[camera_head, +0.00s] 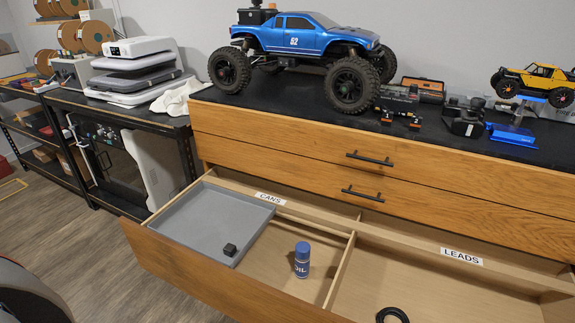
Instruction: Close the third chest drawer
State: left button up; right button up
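The third chest drawer (190,274) is pulled well out of the wooden chest (290,135), below two shut drawers with dark bar handles. Inside it, a grey tray (200,222) holding a small black block (230,249) lies at the left. A blue oil can (302,260) stands upright in the compartment labelled CANS. A black coiled lead (392,315) lies in the compartment labelled LEADS, cut off by the bottom edge. The drawer's right end and part of its front are out of frame. Neither of my grippers is in view.
A dark workbench (120,112) with a stacked white machine stands at the left. The wood floor (60,230) left of the drawer is mostly clear.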

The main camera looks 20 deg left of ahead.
aim_at(364, 261)
jog(key=k+j, duration=0.1)
jog(key=j, duration=0.65)
jog(key=k+j, duration=0.1)
jog(key=j, duration=0.65)
jog(key=i+j, duration=0.1)
jog(key=j, duration=0.3)
jog(key=i+j, duration=0.1)
jog(key=j, duration=0.25)
jog(key=i+j, duration=0.1)
jog(key=j, duration=0.3)
jog(key=i+j, duration=0.1)
jog(key=j, duration=0.3)
jog(key=l+z, duration=0.3)
jog(key=l, duration=0.5)
jog(key=l+z, duration=0.25)
jog(key=l, duration=0.55)
